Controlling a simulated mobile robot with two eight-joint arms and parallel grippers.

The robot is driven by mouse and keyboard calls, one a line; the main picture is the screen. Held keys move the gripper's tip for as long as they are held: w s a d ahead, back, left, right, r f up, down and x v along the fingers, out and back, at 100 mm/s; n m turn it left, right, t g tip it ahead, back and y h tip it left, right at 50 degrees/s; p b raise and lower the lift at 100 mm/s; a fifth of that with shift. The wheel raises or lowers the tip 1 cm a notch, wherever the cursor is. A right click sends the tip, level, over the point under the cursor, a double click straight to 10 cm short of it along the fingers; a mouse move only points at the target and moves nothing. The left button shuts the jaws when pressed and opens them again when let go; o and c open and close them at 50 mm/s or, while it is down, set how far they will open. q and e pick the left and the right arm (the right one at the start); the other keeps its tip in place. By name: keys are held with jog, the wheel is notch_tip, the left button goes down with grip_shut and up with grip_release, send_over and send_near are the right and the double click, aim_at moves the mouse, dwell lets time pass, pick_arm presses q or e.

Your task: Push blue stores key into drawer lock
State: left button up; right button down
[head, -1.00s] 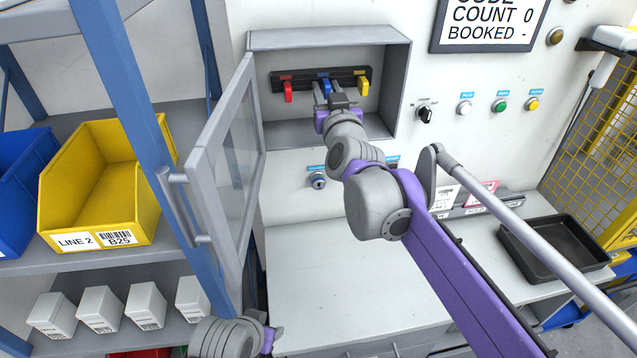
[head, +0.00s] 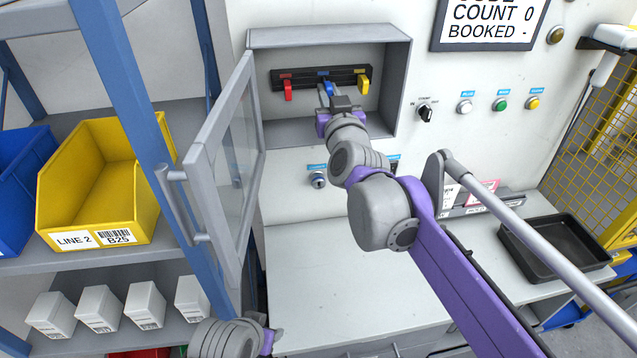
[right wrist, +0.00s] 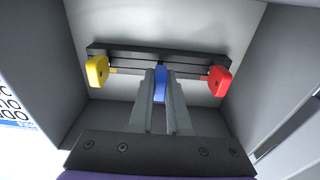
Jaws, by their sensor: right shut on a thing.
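The blue key (head: 328,89) hangs on the dark rack, between the red key and the yellow key, inside the open wall cabinet. My right gripper (head: 327,96) reaches into the cabinet and is shut on the blue key. In the right wrist view, the blue key (right wrist: 160,83) shows between the fingertips (right wrist: 161,90), still at the rack. A round silver lock (head: 318,180) with a blue label is on the wall below the cabinet. My left gripper (head: 268,340) shows only partly at the bottom edge; its fingers cannot be made out.
The red key (head: 288,90) and yellow key (head: 363,86) hang close on either side. The cabinet's glazed door (head: 228,150) stands open at left. The white worktop (head: 345,275) below is largely clear; a black tray (head: 555,248) is at right.

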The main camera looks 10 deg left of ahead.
pick_arm(q)
jog(key=shift+s+f+b, duration=0.15)
jog(key=shift+f+b, duration=0.15)
jog(key=shift+f, duration=0.15)
pick_arm(e)
jog(key=shift+v, duration=1.65)
pick_arm(q)
jog(key=shift+f, duration=0.1)
jog(key=shift+s+f+b, duration=0.25)
jog(key=shift+f+b, duration=0.2)
jog(key=shift+f, duration=0.1)
pick_arm(e)
jog(key=v, duration=0.7)
